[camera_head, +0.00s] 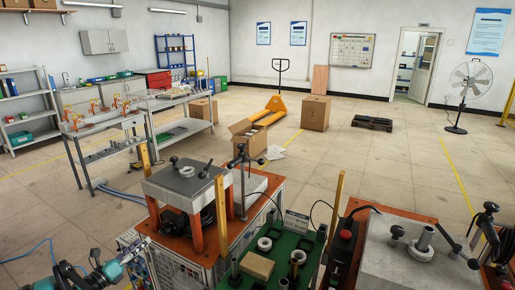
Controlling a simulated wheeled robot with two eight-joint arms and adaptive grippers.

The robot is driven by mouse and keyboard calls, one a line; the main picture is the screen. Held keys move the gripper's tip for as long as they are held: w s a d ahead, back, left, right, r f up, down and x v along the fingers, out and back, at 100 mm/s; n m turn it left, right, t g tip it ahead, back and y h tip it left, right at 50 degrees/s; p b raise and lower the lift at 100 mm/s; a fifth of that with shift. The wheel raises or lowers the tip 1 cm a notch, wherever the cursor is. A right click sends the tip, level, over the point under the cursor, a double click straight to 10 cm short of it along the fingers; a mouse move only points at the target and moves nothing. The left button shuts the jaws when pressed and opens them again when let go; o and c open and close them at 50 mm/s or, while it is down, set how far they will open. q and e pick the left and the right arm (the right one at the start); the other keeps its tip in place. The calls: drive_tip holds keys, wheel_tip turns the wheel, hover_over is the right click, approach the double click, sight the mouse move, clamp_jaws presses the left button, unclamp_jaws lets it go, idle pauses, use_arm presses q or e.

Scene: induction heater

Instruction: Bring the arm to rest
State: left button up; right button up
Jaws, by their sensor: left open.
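My left gripper (122,258) is at the bottom left corner, with teal and dark grey arm parts partly cut off by the frame edge. It is open, and I see nothing between its fingers. It is low, to the left of the orange-topped machine (262,195), and appears apart from it. That machine carries a grey plate (178,181) on orange legs. My right gripper is not in view.
A green fixture board (290,243) with metal rings and a tan block (257,266) is at the bottom centre. A grey plate station (400,262) with black knobs is at right. Shelving benches (180,128) stand behind left. Open floor (380,160) lies beyond.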

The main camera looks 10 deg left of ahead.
use_arm(q)
drive_tip(key=d+r+n+t+y, duration=0.1)
drive_tip(key=d+r+n+y, duration=0.1)
drive_tip(key=r+n+y, duration=0.35)
drive_tip(key=d+r+n+y, duration=0.2)
drive_tip(key=d+r+n, duration=0.1)
drive_tip(key=r+n, duration=0.55)
drive_tip(key=d+r+n+t+y, duration=0.15)
drive_tip(key=r+n+y, duration=0.3)
drive_tip(key=r, duration=0.45)
drive_tip(key=s+d+f+n+g+h, duration=0.3)
drive_tip(key=s+d+f+n+g, duration=0.3)
drive_tip(key=s+d+f, duration=0.3)
drive_tip(key=s+d+f+n+g+h, duration=0.3)
drive_tip(key=s+d+f+n+g, duration=0.3)
drive_tip(key=s+d, duration=1)
drive_tip(key=s+f+n, duration=0.2)
drive_tip(key=s+f, duration=0.2)
drive_tip(key=shift+f+n+g, duration=0.2)
drive_tip(key=shift+n+g, duration=0.15)
